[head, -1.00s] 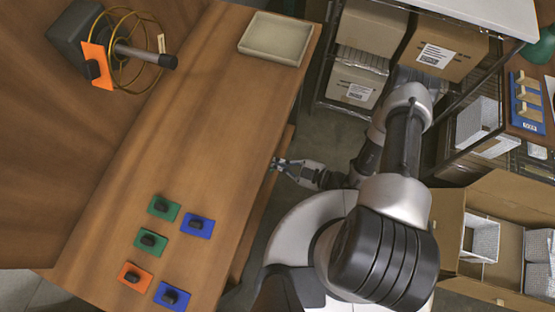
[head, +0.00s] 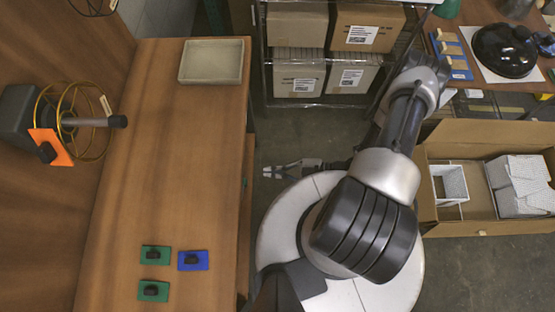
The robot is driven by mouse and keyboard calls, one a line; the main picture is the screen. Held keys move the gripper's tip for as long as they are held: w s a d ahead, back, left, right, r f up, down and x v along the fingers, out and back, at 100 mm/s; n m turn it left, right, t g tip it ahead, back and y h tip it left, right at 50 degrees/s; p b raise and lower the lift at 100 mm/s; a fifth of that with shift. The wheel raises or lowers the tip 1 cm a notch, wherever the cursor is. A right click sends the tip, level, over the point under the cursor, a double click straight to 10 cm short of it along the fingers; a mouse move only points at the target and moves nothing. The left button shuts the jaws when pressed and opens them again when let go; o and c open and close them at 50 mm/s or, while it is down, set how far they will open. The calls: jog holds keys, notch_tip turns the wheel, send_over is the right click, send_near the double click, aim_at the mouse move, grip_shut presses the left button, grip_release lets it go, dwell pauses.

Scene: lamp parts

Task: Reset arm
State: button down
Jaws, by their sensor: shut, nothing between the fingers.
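My gripper (head: 283,170) is in the head view, beside the right edge of the wooden table (head: 180,150), over the floor and close to my base. Its fingers are shut with nothing between them. My arm is folded back above my base. No object touches the gripper.
Two green plates (head: 155,254) and a blue plate (head: 193,260), each with a black knob, lie on the table. A beige tray (head: 213,62) is at its far end. A wire-cage lamp (head: 80,120) is at left, a box shelf (head: 333,50) behind, an open carton (head: 485,222) at right.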

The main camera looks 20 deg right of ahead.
jog(key=shift+s+d+r, duration=0.1)
jog(key=shift+s+d, duration=0.15)
jog(key=shift+d, duration=0.35)
jog(key=shift+r, duration=0.1)
jog(key=w+d+r+n+g+h, duration=0.2)
jog(key=r+n+g+h, duration=0.15)
jog(key=r+n, duration=0.95)
jog(key=w+d+r+n+g+h, duration=0.15)
jog(key=r+n+g, duration=0.35)
jog(key=r+n, duration=0.75)
jog(key=s+r+n+t+h, duration=0.3)
jog(key=r+n, duration=0.6)
jog(key=n, duration=0.5)
jog(key=s+r+n+t+h, duration=0.3)
jog(key=r+n+h, duration=0.3)
jog(key=n, duration=0.9)
notch_tip(320, 180, up, 3)
jog(key=shift+s+d+f+t, duration=0.15)
jog(key=shift+s+d+t, duration=0.15)
jog(key=shift+t, duration=0.15)
